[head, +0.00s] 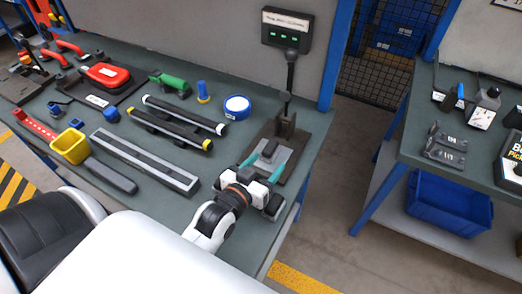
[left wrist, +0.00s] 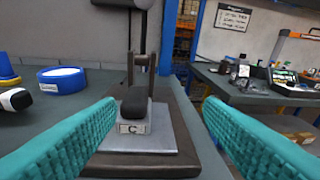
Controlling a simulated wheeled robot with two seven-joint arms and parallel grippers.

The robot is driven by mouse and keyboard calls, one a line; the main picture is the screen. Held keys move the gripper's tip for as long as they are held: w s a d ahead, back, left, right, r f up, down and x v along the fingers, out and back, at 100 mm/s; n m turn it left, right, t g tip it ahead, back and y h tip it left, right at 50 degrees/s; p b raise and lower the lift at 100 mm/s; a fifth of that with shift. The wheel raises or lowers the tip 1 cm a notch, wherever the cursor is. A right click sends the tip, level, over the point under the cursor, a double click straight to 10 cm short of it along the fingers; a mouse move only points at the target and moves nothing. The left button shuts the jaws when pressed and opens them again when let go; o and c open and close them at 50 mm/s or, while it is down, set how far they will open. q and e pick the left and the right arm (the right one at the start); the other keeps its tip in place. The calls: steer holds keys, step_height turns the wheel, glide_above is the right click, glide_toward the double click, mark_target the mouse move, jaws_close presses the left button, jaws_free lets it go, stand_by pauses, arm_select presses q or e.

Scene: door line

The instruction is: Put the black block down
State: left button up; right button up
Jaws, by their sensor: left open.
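The black block (left wrist: 135,101) sits in the left wrist view on a small grey base with a white label marked "C" (left wrist: 132,128). The base stands on a grey plate on a dark board (left wrist: 183,128). In the head view the block is small and dark (head: 270,148), just beyond my gripper. My left gripper (head: 263,167) is open, its teal fingers spread with a clear gap. In the left wrist view the block lies ahead, between the fingertips (left wrist: 160,108), left of middle. My right gripper is not in view.
A blue-and-white roll (head: 237,107) and black bars (head: 178,126) lie to the left. A long grey rail (head: 145,162) lies nearer. A floor gap separates the second bench (head: 425,100).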

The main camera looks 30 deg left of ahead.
arm_select(q)
steer(key=w+d+r+h+p, duration=0.1)
steer(key=w+d+r+h, duration=0.1)
steer(key=w+d, duration=0.1)
steer(key=shift+r+g, duration=0.3)
steer(key=shift+r, duration=0.1)
steer(key=w+d+m+g+h, duration=0.2)
steer(key=w+d+g+h, duration=0.3)
steer(key=d, duration=0.4)
step_height(320, 180, up, 6)
steer(key=n+g+y+p, duration=0.1)
steer(key=n+g+y, duration=0.1)
steer(key=g+y, duration=0.65)
glide_above(271, 146)
steer(key=g+h, duration=0.1)
steer(key=g, duration=0.1)
step_height(271, 146, down, 6)
steer(key=shift+a+p, duration=0.1)
steer(key=shift+p, duration=0.45)
step_height(271, 146, down, 4)
steer(key=shift+f+p, duration=0.1)
steer(key=shift+p, duration=0.5)
steer(key=shift+f, duration=0.6)
steer(key=shift+r, duration=0.1)
jaws_close()
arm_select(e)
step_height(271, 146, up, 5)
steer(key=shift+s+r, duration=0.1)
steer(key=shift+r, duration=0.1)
